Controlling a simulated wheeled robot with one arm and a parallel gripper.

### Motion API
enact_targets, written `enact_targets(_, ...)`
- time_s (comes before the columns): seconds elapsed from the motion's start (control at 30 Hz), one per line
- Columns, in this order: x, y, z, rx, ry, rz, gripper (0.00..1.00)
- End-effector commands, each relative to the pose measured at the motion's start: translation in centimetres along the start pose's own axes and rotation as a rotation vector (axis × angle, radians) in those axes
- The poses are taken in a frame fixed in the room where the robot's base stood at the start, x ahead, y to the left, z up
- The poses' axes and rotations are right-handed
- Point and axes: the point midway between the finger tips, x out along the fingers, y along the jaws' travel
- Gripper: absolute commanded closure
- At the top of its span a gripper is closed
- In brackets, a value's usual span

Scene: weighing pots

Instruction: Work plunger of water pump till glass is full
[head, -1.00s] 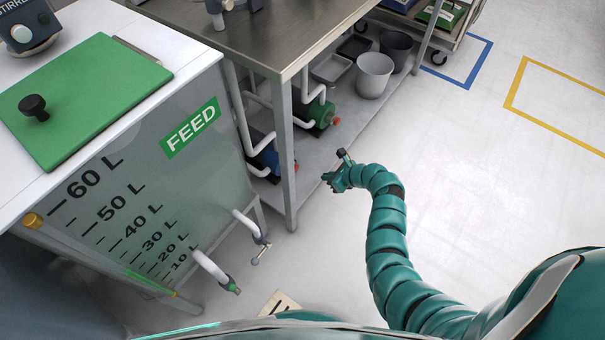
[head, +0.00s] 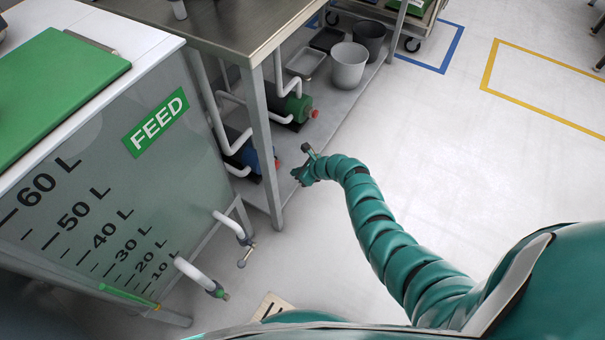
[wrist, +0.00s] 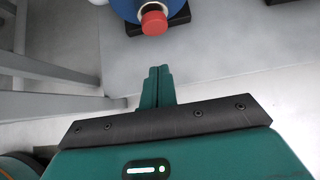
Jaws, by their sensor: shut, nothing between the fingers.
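A blue pump (head: 248,156) with a red end stands on the table's lower shelf, just left of and beyond my gripper. In the wrist view, the blue pump's red end (wrist: 154,20) lies ahead of the fingertips and apart from them. A green pump (head: 296,108) with a red end stands farther back on that shelf.
A FEED tank (head: 100,180) with litre marks and two white outlet pipes stands at left. The steel table (head: 240,28) has legs near my gripper. Grey buckets (head: 348,68) and trays are on the lower shelf (head: 325,125). Open floor (head: 450,150) lies to the right.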

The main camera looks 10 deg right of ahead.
Motion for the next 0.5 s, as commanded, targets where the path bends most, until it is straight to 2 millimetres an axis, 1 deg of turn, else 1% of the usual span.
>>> enact_targets(0.03,1.1,-0.1,-0.3,-0.004,-0.001,0.002,1.0)
enact_targets(0.17,2.7,0.0,-0.3,-0.004,0.001,0.002,1.0)
enact_targets(0.3,3.7,-0.1,1.3,-0.006,-0.002,0.0,1.0)
enact_targets(0.5,4.8,0.0,2.4,-0.002,0.0,0.002,1.0)
